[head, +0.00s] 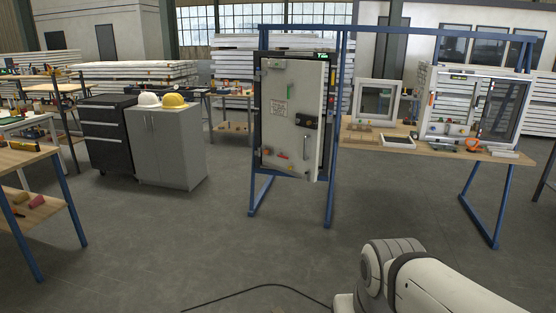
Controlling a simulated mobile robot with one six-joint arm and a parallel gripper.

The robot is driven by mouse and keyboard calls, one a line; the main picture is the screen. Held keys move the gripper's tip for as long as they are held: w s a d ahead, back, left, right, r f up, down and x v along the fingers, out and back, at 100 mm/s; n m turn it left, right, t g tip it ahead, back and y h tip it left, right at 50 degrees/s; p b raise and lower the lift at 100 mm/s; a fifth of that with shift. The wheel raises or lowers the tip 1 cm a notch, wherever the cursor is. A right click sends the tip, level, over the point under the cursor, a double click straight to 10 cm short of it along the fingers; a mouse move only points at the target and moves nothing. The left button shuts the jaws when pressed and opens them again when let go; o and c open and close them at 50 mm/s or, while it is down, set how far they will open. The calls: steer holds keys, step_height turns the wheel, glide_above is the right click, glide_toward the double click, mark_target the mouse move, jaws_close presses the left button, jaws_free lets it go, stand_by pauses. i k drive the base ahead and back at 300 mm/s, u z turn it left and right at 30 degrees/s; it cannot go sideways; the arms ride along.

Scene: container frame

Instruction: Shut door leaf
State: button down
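The grey door leaf (293,118) hangs in a dark upright frame (258,120) on a blue metal stand (342,60). It appears to stand slightly ajar, hinged on the left, with its thick right edge turned out towards me. A dark latch or handle block (307,121) sits near its right edge. A label and small coloured parts show on its face. My white arm link fills the lower right, well in front of the door. My gripper is not in view.
A workbench (430,148) with a window frame (378,100) and tools stands right of the door. A grey cabinet (170,145) with a white and a yellow helmet stands left. A cable (255,291) lies on the floor. The floor before the door is clear.

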mark_target(300, 141)
steer(key=u, duration=0.05)
steer(key=i, duration=3.85)
